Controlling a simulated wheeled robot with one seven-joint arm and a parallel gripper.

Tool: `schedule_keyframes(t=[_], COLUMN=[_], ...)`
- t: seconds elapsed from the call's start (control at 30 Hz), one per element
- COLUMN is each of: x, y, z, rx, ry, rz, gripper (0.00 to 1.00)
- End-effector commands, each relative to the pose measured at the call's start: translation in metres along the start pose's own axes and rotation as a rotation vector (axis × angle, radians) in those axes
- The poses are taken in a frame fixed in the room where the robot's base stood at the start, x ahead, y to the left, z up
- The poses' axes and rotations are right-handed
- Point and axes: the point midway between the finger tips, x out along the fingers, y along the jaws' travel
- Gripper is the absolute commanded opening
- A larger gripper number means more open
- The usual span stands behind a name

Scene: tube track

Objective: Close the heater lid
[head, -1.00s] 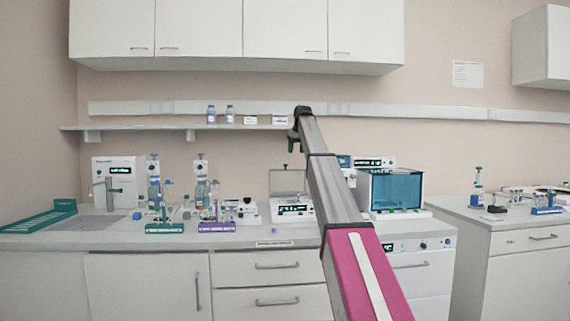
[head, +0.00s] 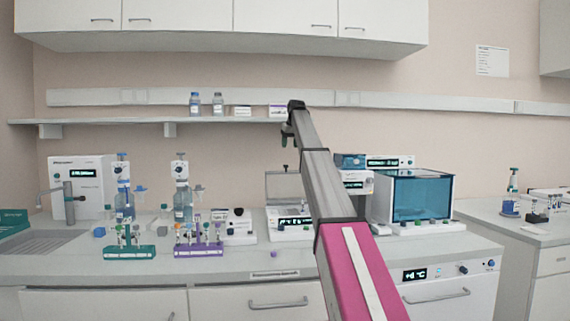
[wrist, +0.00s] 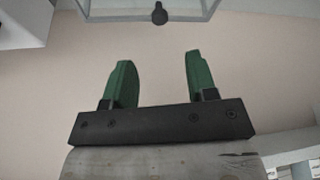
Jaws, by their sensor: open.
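The heater (head: 291,224) is a white box with a lit display, standing on the counter behind and left of my arm. Its grey lid (head: 284,188) stands raised at the back, with a small dark knob at the top. My gripper (head: 287,139) is above the lid, in front of the shelf, and apart from it. In the wrist view its green fingers (wrist: 158,60) are spread with nothing between them. A pale frame with a dark knob (wrist: 160,14) shows beyond the fingertips; it looks like the lid, cut off by the picture edge.
A teal rack (head: 129,252) and a purple rack (head: 199,249) with tubes stand left of the heater. A blue-windowed box (head: 420,198) stands right of my arm. The shelf (head: 230,120) with bottles runs behind. A small purple item (head: 273,254) lies on the front counter.

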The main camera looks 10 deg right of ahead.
Motion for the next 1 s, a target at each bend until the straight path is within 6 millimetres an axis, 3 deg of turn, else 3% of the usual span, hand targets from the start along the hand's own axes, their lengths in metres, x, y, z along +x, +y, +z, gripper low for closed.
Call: schedule_keyframes(t=[0.27,0.7,1.0], x=[0.015,0.088,0.108], y=[0.000,-0.001,0.000], z=[0.001,0.001,0.000], rx=[0.000,-0.001,-0.001], ry=[-0.001,0.001,0.002], rz=[0.000,0.001,0.002], gripper=[0.52,0.52,0.52])
